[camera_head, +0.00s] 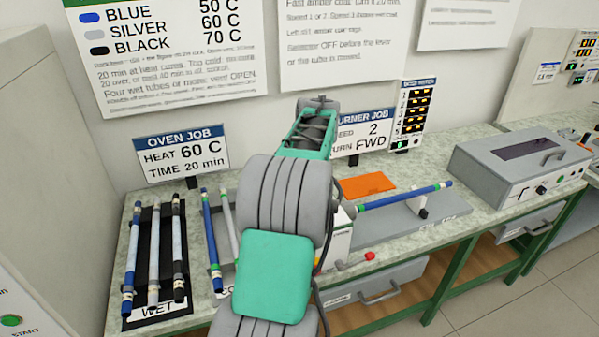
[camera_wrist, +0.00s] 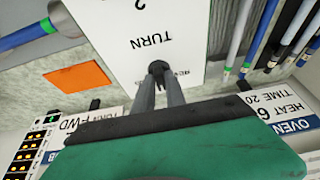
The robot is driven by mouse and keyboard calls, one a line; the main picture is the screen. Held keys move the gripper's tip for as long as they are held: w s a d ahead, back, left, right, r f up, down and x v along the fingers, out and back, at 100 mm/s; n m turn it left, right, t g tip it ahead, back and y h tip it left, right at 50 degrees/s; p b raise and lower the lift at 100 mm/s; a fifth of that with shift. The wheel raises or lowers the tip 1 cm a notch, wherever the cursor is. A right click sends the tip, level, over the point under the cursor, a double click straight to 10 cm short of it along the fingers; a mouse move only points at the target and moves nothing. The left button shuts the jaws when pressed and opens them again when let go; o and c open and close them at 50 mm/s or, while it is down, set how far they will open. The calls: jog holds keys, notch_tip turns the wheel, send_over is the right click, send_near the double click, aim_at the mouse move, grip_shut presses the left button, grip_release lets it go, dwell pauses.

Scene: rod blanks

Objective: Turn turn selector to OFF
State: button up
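The turn selector (camera_wrist: 158,67) is a small dark knob on a white panel (camera_wrist: 120,30) marked TURN, upside down in the wrist view. My gripper (camera_wrist: 159,78) has its two grey fingers close together, with their tips at the two sides of the knob, and looks shut on it. The fingers cover part of the selector's markings; I can make out part of REV beside the knob, but not where its pointer stands. In the head view my arm hides the gripper and the selector; only the right edge of the white turner housing (camera_head: 341,236) shows.
A blue rod (camera_head: 405,196) lies level from the turner to a support (camera_head: 420,203). A red-tipped lever (camera_head: 369,256) stands at the turner's front. An orange sheet (camera_head: 362,186) lies behind. A rack of rods (camera_head: 153,255) is at left, a grey oven (camera_head: 520,165) at right.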

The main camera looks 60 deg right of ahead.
jog(key=o, duration=0.4)
jog(key=shift+c, duration=0.2)
jog(key=v, duration=0.7)
jog(key=shift+r, duration=0.35)
jog(key=shift+a, duration=0.1)
